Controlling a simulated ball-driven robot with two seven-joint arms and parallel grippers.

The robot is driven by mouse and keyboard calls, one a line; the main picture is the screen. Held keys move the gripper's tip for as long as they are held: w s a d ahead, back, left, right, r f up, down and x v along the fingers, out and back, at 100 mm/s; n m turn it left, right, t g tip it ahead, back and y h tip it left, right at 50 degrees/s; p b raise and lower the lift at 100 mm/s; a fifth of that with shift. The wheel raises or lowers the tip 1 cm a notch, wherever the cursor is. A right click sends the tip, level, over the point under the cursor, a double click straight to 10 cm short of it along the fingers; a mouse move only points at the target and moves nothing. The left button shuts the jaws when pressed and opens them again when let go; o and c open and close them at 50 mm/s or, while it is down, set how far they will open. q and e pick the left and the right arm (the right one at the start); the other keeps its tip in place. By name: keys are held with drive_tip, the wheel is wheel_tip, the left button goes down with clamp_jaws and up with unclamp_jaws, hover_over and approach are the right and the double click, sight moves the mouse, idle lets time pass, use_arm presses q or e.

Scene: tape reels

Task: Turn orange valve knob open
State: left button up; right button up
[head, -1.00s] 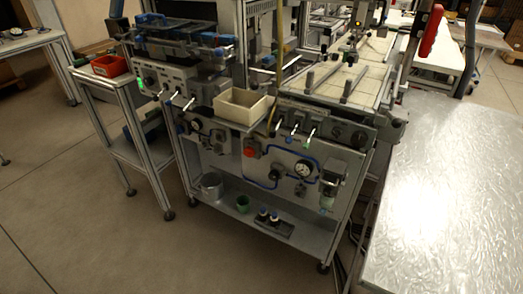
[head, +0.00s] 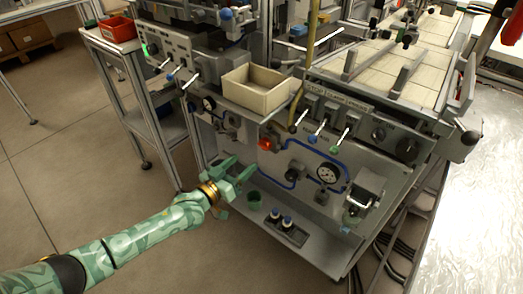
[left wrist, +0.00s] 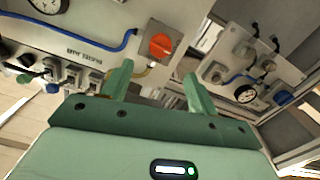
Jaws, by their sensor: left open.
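The orange valve knob (head: 265,144) is on the front panel of the machine, below the cream bin. In the left wrist view the orange knob (left wrist: 161,45) sits on a grey square plate, ahead of the fingers and a little above them in the picture. My left gripper (head: 240,168) is green and comes in from the left, below and left of the knob. Its two fingers, also in the left wrist view (left wrist: 157,84), are apart with nothing between them. They do not touch the knob. My right gripper is not in view.
A pressure gauge (head: 328,173) and a blue line are right of the knob. Toggle levers (head: 316,132) project above, near the cream bin (head: 256,92). The floor at left is open.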

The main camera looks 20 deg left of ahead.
sight(261, 147)
use_arm(q)
drive_tip(key=b+x, duration=0.3)
drive_tip(key=x, duration=0.6)
drive_tip(key=shift+f, duration=0.1)
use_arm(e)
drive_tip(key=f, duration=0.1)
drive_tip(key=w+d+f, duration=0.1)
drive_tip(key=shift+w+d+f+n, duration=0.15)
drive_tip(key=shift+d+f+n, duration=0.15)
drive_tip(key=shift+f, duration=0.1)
use_arm(q)
drive_tip(key=c, duration=1)
